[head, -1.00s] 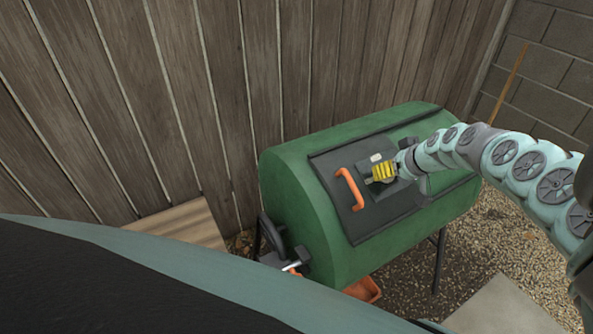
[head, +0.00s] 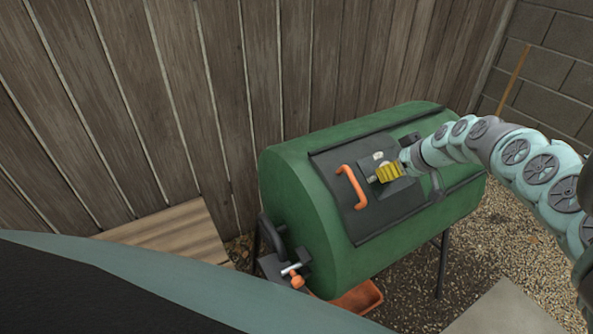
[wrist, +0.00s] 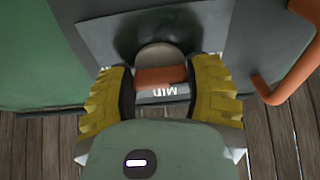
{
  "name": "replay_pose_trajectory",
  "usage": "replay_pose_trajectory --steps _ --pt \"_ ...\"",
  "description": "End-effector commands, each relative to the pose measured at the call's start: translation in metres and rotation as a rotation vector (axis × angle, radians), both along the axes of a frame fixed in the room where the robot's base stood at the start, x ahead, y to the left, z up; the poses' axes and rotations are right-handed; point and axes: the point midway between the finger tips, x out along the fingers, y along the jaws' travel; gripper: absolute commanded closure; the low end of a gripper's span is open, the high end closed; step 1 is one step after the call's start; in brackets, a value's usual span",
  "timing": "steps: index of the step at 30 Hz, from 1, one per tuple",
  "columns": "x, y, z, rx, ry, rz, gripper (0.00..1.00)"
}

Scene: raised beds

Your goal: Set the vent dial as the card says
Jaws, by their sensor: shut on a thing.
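The green drum (head: 300,205) has a dark hatch with a dark square plate on it. My gripper's yellow fingers (head: 388,172) are at that plate and mostly cover the vent dial in the head view. In the wrist view the fingers (wrist: 161,95) are shut on the dial (wrist: 160,57), which shows a pale rounded top and an orange band between them. The word MIN (wrist: 163,91) shows upside down beside the orange band. A small white patch (head: 377,156) sits on the plate just above the fingers; its marks are too small to read. I cannot make out a card.
An orange hatch handle (head: 352,187) stands just left of the plate. A black crank (head: 271,233) and an orange-knobbed clamp (head: 295,276) are at the drum's left end. An orange tray (head: 357,299) lies below. A plank fence stands close behind; gravel lies to the right.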

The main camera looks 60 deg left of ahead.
Motion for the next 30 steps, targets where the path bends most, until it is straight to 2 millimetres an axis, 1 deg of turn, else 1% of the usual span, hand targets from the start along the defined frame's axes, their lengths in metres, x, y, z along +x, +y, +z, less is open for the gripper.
replay_pose_trajectory --steps 1,9,23,26,30 --pt "-0.0004 0.0003 0.0001 0.0 -0.001 0.003 0.41" --pt "-0.0004 0.0003 0.0 0.0 -0.001 0.002 0.14" --pt "-0.0007 0.0005 0.0006 -0.001 0.003 -0.003 0.13" --pt "-0.0017 0.0008 0.0028 0.0 0.02 -0.03 0.13" --pt "-0.0029 0.0011 0.0061 0.003 0.078 -0.128 0.13"
